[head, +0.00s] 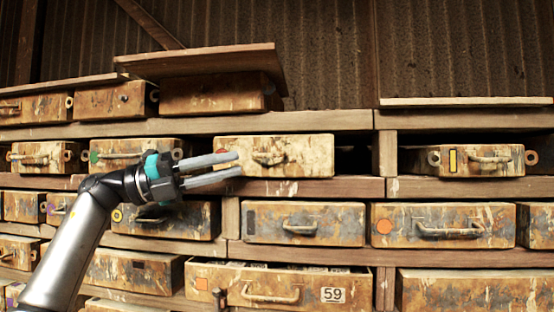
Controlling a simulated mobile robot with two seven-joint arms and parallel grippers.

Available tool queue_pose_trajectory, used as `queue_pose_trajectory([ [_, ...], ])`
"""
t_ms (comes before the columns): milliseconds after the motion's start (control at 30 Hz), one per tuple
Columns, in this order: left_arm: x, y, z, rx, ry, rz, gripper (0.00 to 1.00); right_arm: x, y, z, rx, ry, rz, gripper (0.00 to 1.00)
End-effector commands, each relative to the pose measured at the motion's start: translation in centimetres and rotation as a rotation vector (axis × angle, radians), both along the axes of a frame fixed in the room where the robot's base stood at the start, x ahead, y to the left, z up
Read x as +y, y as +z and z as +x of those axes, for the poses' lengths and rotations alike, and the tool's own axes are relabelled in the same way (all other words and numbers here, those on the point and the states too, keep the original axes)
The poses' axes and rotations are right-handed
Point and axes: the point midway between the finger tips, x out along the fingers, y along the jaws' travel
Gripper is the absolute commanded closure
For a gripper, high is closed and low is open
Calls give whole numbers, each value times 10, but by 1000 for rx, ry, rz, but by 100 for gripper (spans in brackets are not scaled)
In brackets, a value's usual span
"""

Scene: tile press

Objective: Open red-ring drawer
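I cannot make out a red ring clearly on any drawer. My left gripper (239,164) is open, its two grey fingers apart and empty, pointing right. In the picture its fingertips overlap the left part of a pale, worn drawer (307,156), left of that drawer's handle (268,158). I cannot tell whether they touch it. The fingers hide part of its front, where a mark might be. My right gripper is not in view.
A drawer numbered 59 (315,294) below stands partly open, its contents showing. A drawer with an orange mark (425,212) is at the right. A drawer with a yellow mark (475,170) sits above it. A loose board (205,62) lies on the top drawers.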

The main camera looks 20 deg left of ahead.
Motion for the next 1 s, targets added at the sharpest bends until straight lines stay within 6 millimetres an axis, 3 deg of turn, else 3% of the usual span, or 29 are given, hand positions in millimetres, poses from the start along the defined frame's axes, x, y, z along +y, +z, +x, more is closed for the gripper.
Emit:
queue_pose_trajectory([
  [133,-8,4,4,1,-3,10,76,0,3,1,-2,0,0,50],
  [400,-43,14,27,0,-5,9,76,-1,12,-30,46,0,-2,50],
  [600,-58,17,37,1,-3,8,76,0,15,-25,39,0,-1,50],
  [900,-60,16,39,1,-2,8,76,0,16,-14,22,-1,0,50],
  [1000,-60,16,39,1,-2,8,87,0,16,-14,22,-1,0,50],
])
